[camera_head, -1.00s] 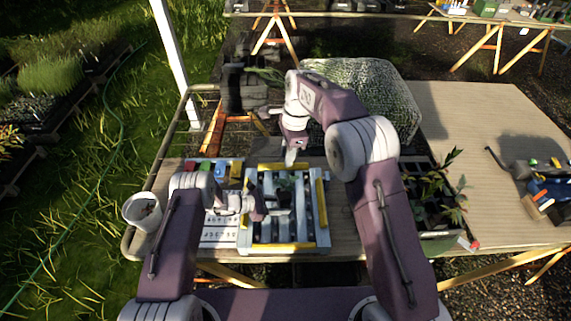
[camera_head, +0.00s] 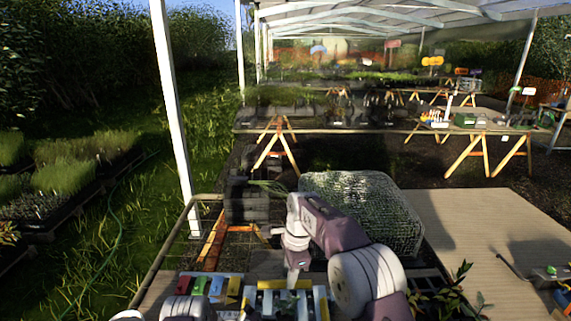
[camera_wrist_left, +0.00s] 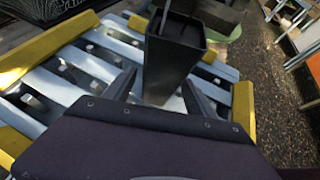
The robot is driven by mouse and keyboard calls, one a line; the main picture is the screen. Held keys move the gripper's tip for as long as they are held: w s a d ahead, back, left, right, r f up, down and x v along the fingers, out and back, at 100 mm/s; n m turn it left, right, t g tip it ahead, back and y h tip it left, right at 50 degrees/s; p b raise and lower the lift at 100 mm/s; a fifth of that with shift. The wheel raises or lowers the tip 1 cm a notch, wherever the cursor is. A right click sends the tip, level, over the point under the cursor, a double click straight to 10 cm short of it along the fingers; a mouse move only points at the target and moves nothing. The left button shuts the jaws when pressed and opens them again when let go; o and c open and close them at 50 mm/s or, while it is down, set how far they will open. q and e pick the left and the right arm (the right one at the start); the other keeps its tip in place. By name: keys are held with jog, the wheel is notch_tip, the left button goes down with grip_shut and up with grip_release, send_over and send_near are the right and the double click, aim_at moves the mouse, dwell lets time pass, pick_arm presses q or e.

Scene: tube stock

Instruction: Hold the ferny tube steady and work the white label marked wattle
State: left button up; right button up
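A black, square, tapered tube (camera_wrist_left: 175,62) stands upright over the slatted rack in the left wrist view. My left gripper (camera_wrist_left: 160,80) has its two dark fingers apart, one at each side of the tube's lower part, with a narrow gap showing at the left. A thin grey strip shows at the tube's mouth; no writing on it is readable. In the head view my right gripper (camera_head: 293,278) points down over the rack, with a pale tip below it. Whether this is a label or the fingers is unclear. My left gripper is outside the head view.
The rack of pale slats (camera_head: 285,303) has yellow end bars (camera_wrist_left: 45,45). Behind it stands a wire mesh crate (camera_head: 365,210). Small coloured blocks (camera_head: 208,287) lie left of the rack. The bare board (camera_head: 480,230) at right is mostly clear.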

pick_arm(q)
jog(key=v, duration=1.2)
jog(key=shift+f, duration=0.1)
